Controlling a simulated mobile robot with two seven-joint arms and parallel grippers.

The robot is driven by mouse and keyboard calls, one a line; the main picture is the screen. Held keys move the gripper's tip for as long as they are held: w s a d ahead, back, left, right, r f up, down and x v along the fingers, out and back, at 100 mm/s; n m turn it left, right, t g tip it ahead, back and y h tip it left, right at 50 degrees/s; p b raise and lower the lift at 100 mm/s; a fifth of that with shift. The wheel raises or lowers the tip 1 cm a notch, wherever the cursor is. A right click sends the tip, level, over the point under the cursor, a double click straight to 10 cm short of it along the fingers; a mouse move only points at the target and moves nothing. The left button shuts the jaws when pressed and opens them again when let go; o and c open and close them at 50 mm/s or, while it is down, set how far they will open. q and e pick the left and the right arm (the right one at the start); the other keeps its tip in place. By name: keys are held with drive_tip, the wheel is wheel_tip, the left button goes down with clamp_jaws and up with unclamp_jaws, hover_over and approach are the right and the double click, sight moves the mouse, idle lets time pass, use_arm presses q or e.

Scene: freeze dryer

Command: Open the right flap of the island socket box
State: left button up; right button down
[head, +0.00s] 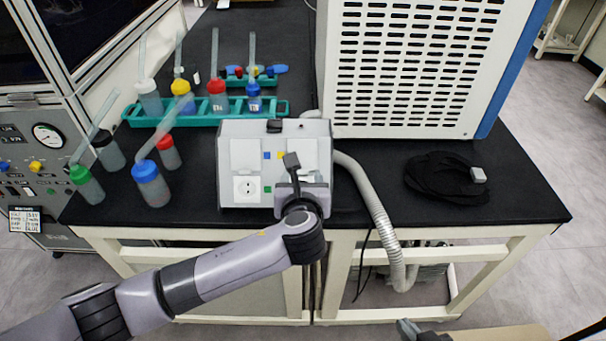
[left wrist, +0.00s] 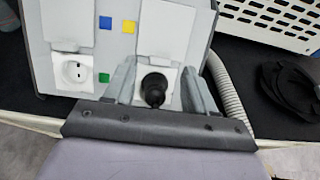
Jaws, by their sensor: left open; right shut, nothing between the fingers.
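The grey island socket box (head: 228,140) stands at the front of the black bench. Its right flap (left wrist: 166,28) is a pale panel that stands raised above the right socket plate (left wrist: 172,77) in the left wrist view. The left flap (head: 246,154) is also raised, above a bare round socket (head: 247,189). My left gripper (head: 299,187) is open in front of the right socket. Its fingers (left wrist: 160,88) stand either side of a round black plug-like piece (left wrist: 153,90), which hides the socket; I cannot tell whether they touch it. My right gripper (head: 407,328) is low at the bottom edge, partly cut off.
A green rack (head: 200,119) with several capped bottles stands behind and left. More bottles (head: 150,185) stand left of the box. A grey hose (head: 378,210) runs down the box's right side. A coiled black cable (head: 437,180) lies on the right of the bench.

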sight(302, 158)
use_arm(q)
drive_tip(key=shift+x, duration=1.4)
clamp_jaws()
